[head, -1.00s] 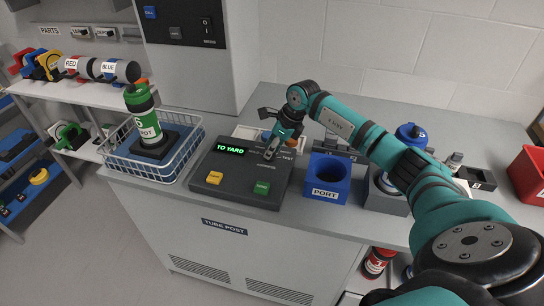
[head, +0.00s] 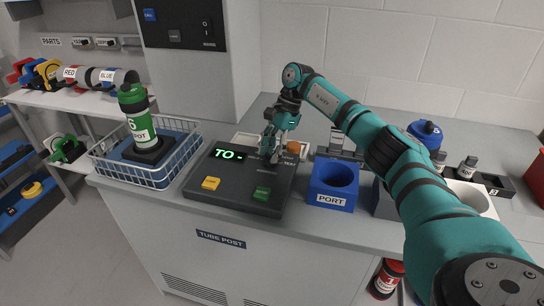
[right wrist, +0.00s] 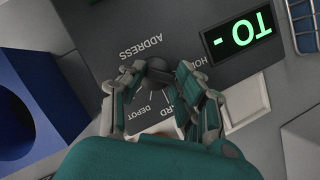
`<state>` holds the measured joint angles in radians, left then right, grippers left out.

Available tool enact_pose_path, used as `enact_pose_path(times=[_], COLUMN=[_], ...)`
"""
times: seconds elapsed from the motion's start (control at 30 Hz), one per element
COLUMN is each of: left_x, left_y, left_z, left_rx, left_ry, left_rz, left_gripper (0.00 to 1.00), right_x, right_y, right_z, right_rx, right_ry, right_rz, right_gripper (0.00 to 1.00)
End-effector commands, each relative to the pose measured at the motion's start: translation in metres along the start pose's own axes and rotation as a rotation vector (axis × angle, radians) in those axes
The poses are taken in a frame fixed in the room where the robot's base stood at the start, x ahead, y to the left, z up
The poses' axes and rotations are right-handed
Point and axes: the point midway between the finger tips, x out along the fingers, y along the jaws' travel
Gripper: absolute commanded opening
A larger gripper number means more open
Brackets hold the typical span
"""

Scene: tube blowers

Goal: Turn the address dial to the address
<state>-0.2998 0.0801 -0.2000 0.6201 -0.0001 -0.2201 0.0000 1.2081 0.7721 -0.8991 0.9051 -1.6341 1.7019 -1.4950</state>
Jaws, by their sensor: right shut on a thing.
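The dark address console (head: 243,185) stands on the counter, and its green display (head: 229,154) reads "TO -". My right gripper (head: 270,156) comes down on the back part of the console. In the right wrist view its fingers (right wrist: 160,85) are closed around the dark round address dial (right wrist: 157,67). The words ADDRESS, DEPOT and part of a word ending in RD show around the dial, upside down in this view. The fingers cover part of the dial and the other labels. The display also shows in the wrist view (right wrist: 241,33). My left gripper is not in view.
A green canister (head: 139,124) stands in a white wire basket (head: 165,178) left of the console. A blue PORT block (head: 322,190) stands to its right. The console has a yellow button (head: 211,183) and a green button (head: 262,193). An orange knob (head: 294,147) is close beside my gripper.

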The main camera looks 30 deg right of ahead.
Motion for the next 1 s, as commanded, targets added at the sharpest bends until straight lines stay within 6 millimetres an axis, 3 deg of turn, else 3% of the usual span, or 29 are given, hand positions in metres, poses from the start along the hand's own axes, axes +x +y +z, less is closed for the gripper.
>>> enact_pose_path(times=[0.5, 1.0], left_x=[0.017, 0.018], left_y=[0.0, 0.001], left_z=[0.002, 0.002], left_rx=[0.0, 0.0], left_ry=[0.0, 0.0], left_rz=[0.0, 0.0], left_gripper=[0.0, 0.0], right_x=[0.0, 0.0], right_y=[-0.003, -0.003], right_z=[0.002, 0.002], right_rx=[-0.302, -0.355], right_ry=[0.002, 0.002], right_rz=[0.12, 0.143], right_gripper=[0.0, 0.0])
